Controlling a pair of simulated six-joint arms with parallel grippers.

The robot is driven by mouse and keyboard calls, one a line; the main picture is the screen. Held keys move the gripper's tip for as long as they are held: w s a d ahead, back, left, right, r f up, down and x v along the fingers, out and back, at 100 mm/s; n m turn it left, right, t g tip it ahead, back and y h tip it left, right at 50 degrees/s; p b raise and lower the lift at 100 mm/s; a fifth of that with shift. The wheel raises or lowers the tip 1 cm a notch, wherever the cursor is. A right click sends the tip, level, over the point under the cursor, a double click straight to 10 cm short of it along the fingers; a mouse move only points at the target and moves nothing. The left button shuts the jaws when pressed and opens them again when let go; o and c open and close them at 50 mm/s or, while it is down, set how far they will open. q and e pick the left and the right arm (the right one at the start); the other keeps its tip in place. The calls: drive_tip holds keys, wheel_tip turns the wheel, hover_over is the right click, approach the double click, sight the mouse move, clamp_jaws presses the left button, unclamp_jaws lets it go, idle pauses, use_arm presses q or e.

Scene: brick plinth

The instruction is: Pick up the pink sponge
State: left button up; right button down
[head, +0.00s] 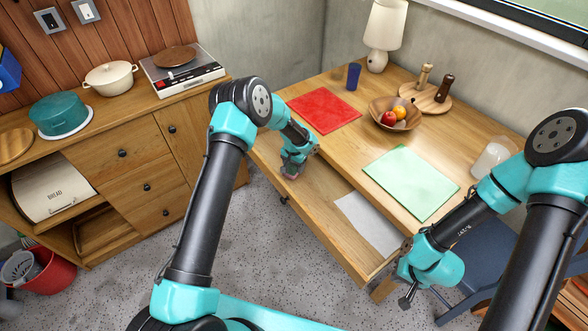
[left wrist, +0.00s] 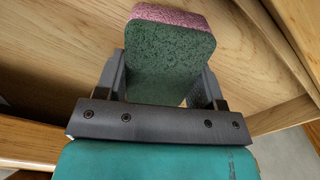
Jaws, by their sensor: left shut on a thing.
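The pink sponge (left wrist: 178,13) shows in the left wrist view with a pink layer and a dark green scouring face. My left gripper (left wrist: 165,80) is shut on it, one finger on each side.
A white sheet (head: 367,222) lies in the drawer. On the desk are a red mat (head: 323,111), a green mat (head: 411,182), a fruit bowl (head: 383,121), a blue cup (head: 353,77) and a lamp (head: 383,35). A blue chair (head: 480,255) stands at the right.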

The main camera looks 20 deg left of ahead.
sight(290, 168)
use_arm(q)
wheel_tip(290, 168, up, 8)
drive_tip(key=shift+f, duration=0.2)
idle(0.3)
drive_tip(key=o, duration=0.4)
drive_tip(key=shift+c, duration=1.4)
drive_tip(key=r, duration=0.4)
drive_tip(key=s+r, duration=0.1)
drive_tip(key=r, duration=0.3)
drive_tip(key=s+a+r, duration=0.1)
drive_tip(key=r, duration=0.2)
drive_tip(key=shift+s+r, duration=0.15)
drive_tip(key=shift+r, duration=0.25)
